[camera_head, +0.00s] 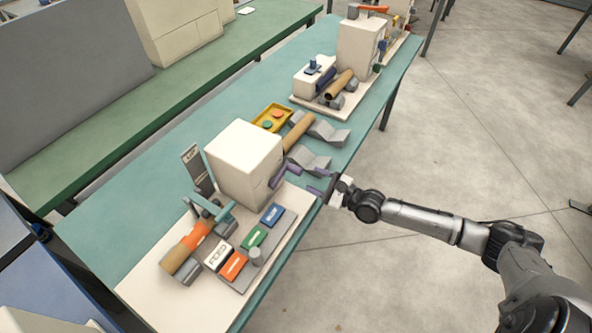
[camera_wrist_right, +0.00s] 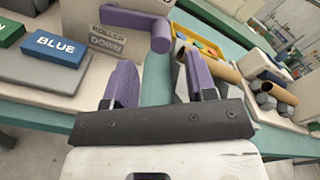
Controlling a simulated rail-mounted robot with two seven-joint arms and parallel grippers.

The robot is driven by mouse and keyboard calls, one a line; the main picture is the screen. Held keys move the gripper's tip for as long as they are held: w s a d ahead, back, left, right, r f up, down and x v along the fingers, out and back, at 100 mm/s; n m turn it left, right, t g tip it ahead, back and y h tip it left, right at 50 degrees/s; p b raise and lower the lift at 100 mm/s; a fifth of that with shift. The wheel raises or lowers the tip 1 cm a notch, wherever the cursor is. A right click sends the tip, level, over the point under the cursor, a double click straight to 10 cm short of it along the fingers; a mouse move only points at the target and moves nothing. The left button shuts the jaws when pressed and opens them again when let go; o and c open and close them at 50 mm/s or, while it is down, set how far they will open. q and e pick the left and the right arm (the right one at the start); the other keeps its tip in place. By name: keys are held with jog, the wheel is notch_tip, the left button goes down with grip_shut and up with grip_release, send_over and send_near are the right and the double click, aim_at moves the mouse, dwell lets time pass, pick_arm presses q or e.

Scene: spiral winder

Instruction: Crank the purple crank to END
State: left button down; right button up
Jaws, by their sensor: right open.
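The purple crank (camera_head: 279,175) is on the right side of the white machine box (camera_head: 243,160). In the right wrist view the crank (camera_wrist_right: 161,36) shows as a flat arm with a round handle, above a "ROLLER DOWN" label (camera_wrist_right: 108,40). My right gripper (camera_head: 318,182) is open, its purple-padded fingers apart and pointing toward the crank. In the right wrist view the gripper (camera_wrist_right: 160,85) has nothing between its fingers, and the handle lies beyond them, apart from them. No END mark can be made out. My left gripper is not in view.
A blue block (camera_head: 271,214), a green block (camera_head: 254,237) and an orange block (camera_head: 233,265) sit on a grey plate in front of the box. Grey V-shaped rests (camera_head: 308,160) and a yellow tray (camera_head: 272,117) stand beyond it.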

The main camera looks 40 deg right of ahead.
aim_at(301, 172)
jog(key=x, duration=0.7)
jog(key=shift+w+a+b, duration=0.1)
jog(key=shift+w+b, duration=0.15)
jog(key=shift+b, duration=0.15)
grip_shut()
